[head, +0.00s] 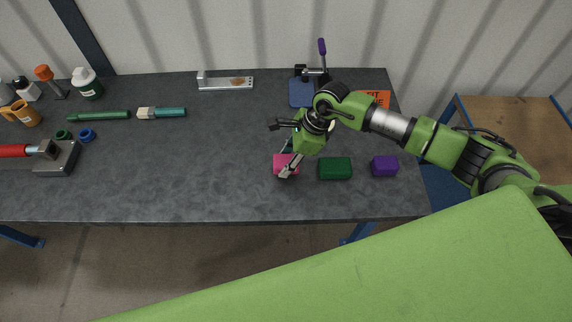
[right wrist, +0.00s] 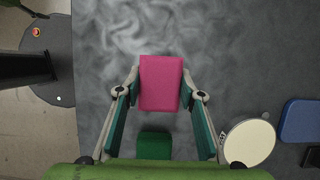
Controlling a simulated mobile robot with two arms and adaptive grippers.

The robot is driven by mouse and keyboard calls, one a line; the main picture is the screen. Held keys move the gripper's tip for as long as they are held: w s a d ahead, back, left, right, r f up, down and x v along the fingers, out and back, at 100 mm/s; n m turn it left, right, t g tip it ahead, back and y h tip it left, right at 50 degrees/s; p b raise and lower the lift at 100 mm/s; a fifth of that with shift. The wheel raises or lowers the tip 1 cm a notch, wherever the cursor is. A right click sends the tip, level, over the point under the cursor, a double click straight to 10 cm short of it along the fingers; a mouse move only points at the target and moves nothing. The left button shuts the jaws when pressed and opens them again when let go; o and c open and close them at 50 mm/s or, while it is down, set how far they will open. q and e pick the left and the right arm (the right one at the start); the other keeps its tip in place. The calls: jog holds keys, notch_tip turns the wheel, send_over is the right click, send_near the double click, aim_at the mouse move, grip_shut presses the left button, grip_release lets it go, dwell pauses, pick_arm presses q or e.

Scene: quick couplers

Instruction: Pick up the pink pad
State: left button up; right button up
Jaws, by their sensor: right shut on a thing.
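The pink pad (head: 279,164) is a small bright pink block near the front edge of the dark table in the head view. In the right wrist view the pink pad (right wrist: 161,83) lies between the two fingers. My right gripper (head: 288,168) is over it from above, and in the right wrist view its fingertips (right wrist: 162,88) press on the pad's two sides. The gripper and fingers cover part of the pad in the head view. I cannot tell whether the pad is clear of the tabletop. My left gripper is not in view.
A green block (head: 335,168) and a purple block (head: 384,166) stand to the right of the pad. A round cream disc (right wrist: 250,142) and a blue plate (head: 301,93) are behind. Tools and bottles fill the left end. The tabletop (head: 200,180) left of the pad is clear.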

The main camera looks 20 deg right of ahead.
jog(key=s+a+r+b, duration=0.3)
jog(key=s+a+r, duration=0.4)
jog(key=s+r, duration=0.3)
jog(key=shift+s+r+b, duration=0.25)
jog(key=shift+s+b, duration=0.15)
jog(key=shift+s, duration=0.6)
jog(key=shift+a, duration=0.1)
